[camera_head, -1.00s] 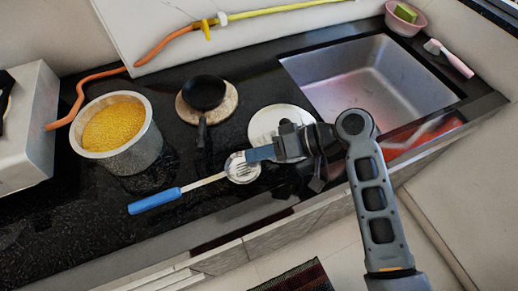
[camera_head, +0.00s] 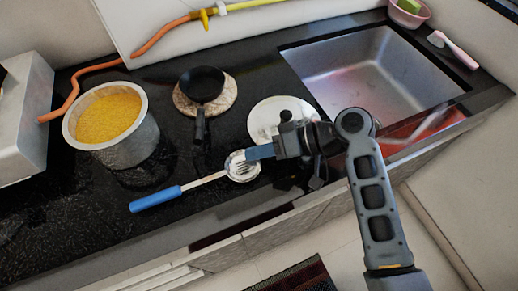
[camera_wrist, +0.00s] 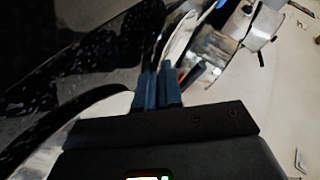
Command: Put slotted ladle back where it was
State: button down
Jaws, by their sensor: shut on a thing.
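The slotted ladle has a blue handle (camera_head: 155,199) pointing left and a pale metal slotted head (camera_head: 242,166) on the right. My gripper (camera_head: 262,153) is shut on the ladle's head end, over the black counter near its front edge. In the wrist view my blue fingers (camera_wrist: 158,92) are close together, with a pale curved edge beside them. Whether the ladle touches the counter is hard to tell.
A steel pot of yellow grains (camera_head: 110,130) stands at left. A small black pan (camera_head: 202,84) sits on a round board behind the ladle. The sink (camera_head: 380,70) is at right.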

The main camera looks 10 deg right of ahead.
jog(key=shift+f, duration=0.5)
jog(key=shift+s+d+f+b, duration=0.15)
jog(key=shift+f+b, duration=0.1)
jog(key=shift+b, duration=0.15)
jog(key=shift+s+f, duration=0.2)
jog(key=shift+f, duration=0.15)
jog(key=c, duration=1.4)
grip_release()
jog(key=shift+o, duration=0.4)
jog(key=shift+w+d+r, duration=0.1)
jog(key=shift+d+r, duration=0.05)
jog(key=shift+o, duration=0.5)
jog(key=v, duration=0.3)
jog(key=r+v, duration=0.1)
jog(key=v, duration=0.3)
jog(key=shift+w+b, duration=0.2)
jog(key=shift+b, duration=0.15)
jog(key=shift+s+d+r, duration=0.1)
jog(key=shift+d+r, duration=0.15)
jog(key=shift+r, duration=0.15)
